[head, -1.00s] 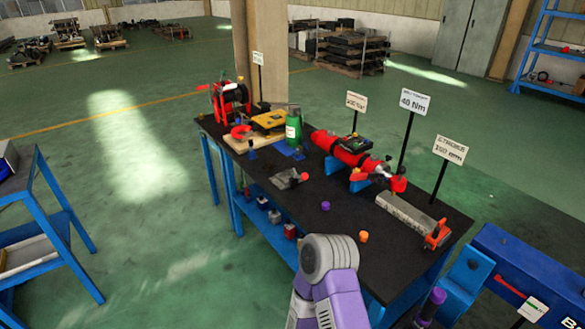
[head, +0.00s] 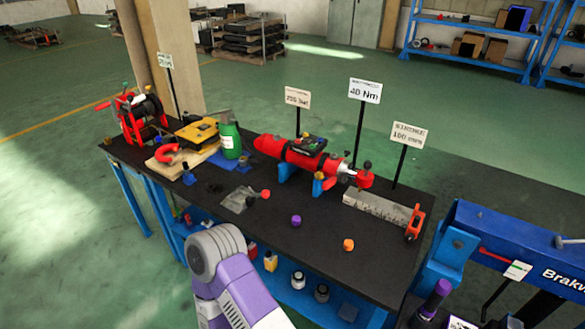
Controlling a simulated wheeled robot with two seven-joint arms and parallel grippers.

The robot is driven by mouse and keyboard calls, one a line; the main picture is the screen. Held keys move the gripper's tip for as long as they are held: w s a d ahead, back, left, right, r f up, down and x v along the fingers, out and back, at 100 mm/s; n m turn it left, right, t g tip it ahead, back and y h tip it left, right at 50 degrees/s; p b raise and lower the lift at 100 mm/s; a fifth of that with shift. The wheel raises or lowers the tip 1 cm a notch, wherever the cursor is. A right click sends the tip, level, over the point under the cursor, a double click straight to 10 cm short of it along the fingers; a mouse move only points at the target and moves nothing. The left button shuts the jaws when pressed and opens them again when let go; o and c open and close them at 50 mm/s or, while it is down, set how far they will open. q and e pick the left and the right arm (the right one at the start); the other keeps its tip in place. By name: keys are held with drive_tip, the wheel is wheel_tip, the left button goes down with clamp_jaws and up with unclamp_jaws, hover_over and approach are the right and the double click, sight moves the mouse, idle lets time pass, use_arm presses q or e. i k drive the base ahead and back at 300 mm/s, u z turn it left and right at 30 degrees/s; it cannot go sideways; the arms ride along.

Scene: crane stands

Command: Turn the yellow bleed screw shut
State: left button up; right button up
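The red cylinder (head: 302,159) lies on blue supports on the black workbench (head: 262,258), with a dark and green device on top. A small yellow-orange part (head: 319,177) shows at the cylinder's front side; it is too small to tell whether it is the yellow bleed screw or how far it is turned. A purple and grey link of my own arm rises at the bottom of the head view, in front of the bench. Neither gripper shows.
A steel ruler block (head: 375,207), purple cap (head: 296,221) and orange cap (head: 348,244) are on the bench. A green bottle (head: 231,140) and red reel (head: 140,115) stand left. Sign posts rise behind the cylinder. A blue crane beam (head: 515,245) is at right.

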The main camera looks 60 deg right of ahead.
sight(319, 176)
drive_tip(key=i, duration=0.1)
drive_tip(key=z, duration=1.3)
